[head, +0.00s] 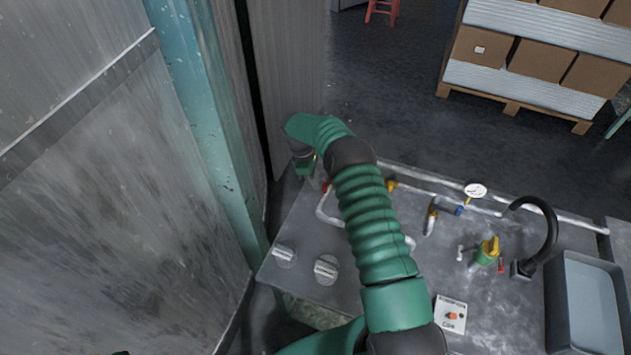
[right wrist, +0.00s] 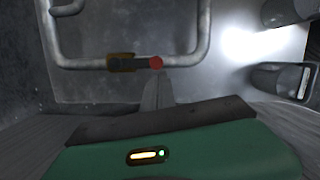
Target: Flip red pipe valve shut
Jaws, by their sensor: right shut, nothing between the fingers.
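The red pipe valve (head: 326,187) shows as a small red spot on the bench's pipework in the head view, beside my right gripper (head: 306,167). In the right wrist view the valve has a brass body (right wrist: 121,57) on a horizontal grey pipe and a dark handle with a round red end (right wrist: 156,63). The handle appears to lie along the pipe. My right gripper (right wrist: 158,82) is shut and empty. Its fingertips are just below the red end in that view; whether they touch it I cannot tell. My left gripper is not in view.
Grey pipes (head: 440,184) run along the bench (head: 395,305). Two silver knobs (head: 285,256) (head: 326,270) sit near its front left. A gauge (head: 475,190), green-yellow valve (head: 487,251), black faucet (head: 548,225) and grey basin (head: 590,305) stand to the right. A teal post (head: 205,120) stands left.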

